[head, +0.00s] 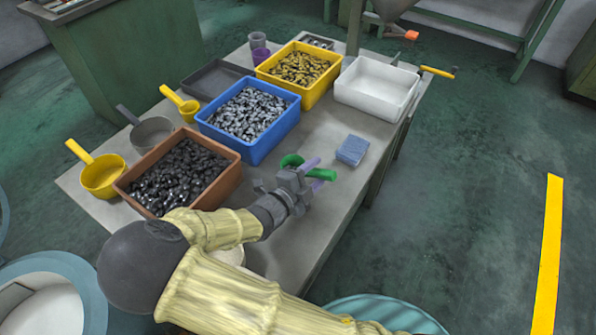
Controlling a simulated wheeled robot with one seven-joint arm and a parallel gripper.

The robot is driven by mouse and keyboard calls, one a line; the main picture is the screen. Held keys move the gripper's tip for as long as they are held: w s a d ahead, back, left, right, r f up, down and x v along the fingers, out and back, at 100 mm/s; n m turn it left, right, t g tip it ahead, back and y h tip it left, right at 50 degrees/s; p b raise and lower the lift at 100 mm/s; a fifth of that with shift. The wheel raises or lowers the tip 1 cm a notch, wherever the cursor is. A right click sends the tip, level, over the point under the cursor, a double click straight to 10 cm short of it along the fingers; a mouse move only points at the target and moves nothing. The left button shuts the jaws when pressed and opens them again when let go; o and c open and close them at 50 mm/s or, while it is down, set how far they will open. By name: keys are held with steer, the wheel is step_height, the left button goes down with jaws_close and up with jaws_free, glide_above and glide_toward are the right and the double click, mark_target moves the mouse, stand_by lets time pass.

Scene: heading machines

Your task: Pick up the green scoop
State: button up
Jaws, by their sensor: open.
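The green scoop (292,160) is on the grey table, right of the blue bin, mostly hidden behind my gripper. A bit of its rounded bowl shows above the gripper, and its handle points right. My gripper (317,174) is open, with two purple fingertips, and reaches in over the table. The green handle shows between the two fingertips, one on each side of it in the picture. I cannot tell whether they touch it or how high they are above the table.
A blue bin (262,148), a brown bin (229,180) and a yellow bin (312,97) hold small parts. A white bin (376,87) stands at the back right. A blue block (352,150) lies right of the scoop. Yellow scoops (103,178) and a grey scoop (152,133) lie left.

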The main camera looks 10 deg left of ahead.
steer(key=x, duration=0.2)
steer(key=shift+w+d+f, duration=0.1)
steer(key=shift+w, duration=0.15)
steer(key=shift+c, duration=0.5)
steer(key=shift+w, duration=0.1)
jaws_close()
